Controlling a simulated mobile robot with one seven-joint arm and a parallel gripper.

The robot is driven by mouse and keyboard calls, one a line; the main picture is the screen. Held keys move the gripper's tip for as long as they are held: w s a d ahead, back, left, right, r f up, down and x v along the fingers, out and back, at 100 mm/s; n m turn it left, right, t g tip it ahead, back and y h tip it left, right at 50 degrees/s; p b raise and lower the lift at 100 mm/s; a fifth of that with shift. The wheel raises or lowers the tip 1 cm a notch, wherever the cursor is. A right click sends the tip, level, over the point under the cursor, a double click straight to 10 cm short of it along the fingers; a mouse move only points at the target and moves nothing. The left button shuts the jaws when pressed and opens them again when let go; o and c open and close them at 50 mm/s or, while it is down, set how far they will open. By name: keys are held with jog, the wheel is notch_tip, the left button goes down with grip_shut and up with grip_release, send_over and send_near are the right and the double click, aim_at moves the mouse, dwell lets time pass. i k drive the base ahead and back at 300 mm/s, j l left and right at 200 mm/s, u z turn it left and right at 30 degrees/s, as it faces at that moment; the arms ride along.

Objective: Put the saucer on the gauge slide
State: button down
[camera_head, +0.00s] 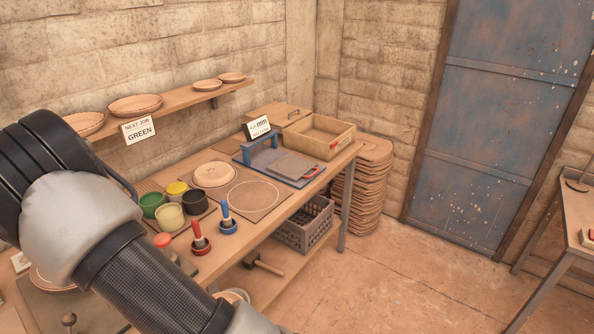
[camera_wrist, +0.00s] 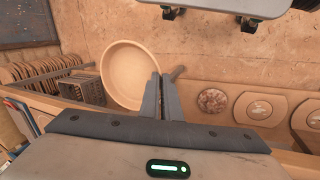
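The saucer (camera_wrist: 130,75), a pale tan round dish with a raised rim, shows in the wrist view against the floor, at the fingers' left side. My gripper (camera_wrist: 163,88) has its fingers close together on the saucer's right rim and holds it clear of the floor; the exact contact is partly hidden by the fingers. In the head view the gauge slide appears to be the blue-framed device (camera_head: 275,165) with a blue upright, a grey plate and a red handle, on the bench's far part. My gripper is outside the head view.
A tan disc (camera_head: 215,174) and a board with a white circle (camera_head: 252,197) lie before the blue device. Colored pots (camera_head: 170,215) and stamps (camera_head: 228,222) stand nearer. A wooden tray (camera_head: 318,137) is behind. A wall shelf (camera_head: 180,101) overhangs the bench's back.

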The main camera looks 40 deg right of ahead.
aim_at(292, 165)
jog(key=l+u, duration=0.1)
jog(key=l, duration=1.15)
jog(key=l+u, duration=0.1)
jog(key=l, duration=1.2)
jog(key=l+u, duration=0.15)
jog(key=l, duration=1.15)
